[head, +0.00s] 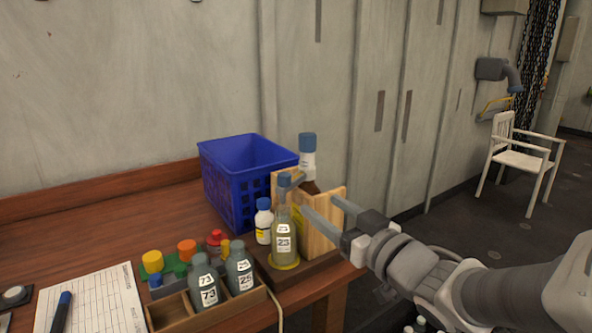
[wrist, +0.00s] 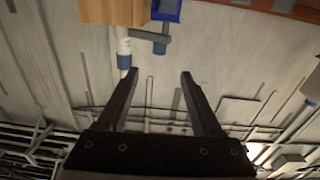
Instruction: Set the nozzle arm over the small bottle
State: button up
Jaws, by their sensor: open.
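A clear bottle (head: 284,243) labelled 23 stands on a dark wooden base with a yellow ring at its foot. A blue cap (head: 285,179) tops it, and a short grey arm (head: 298,180), apparently the nozzle arm, points right from it. In the wrist view a grey arm (wrist: 146,37) shows beyond the fingers. A small white bottle (head: 263,226) with a blue cap stands just left of the clear bottle. Which bottle the task calls small is unclear. My gripper (head: 318,206) is open and empty, right of the clear bottle; it also shows in the wrist view (wrist: 160,75).
A blue crate (head: 232,178) is behind left. A wooden tray (head: 176,314) with numbered bottles is front left.

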aim_at(288, 181)
jog(key=b+x, duration=0.1)
jog(key=x, duration=1.3)
jog(key=shift+w+a, duration=0.1)
jog(key=shift+w, duration=0.3)
grip_shut()
dwell(0.6)
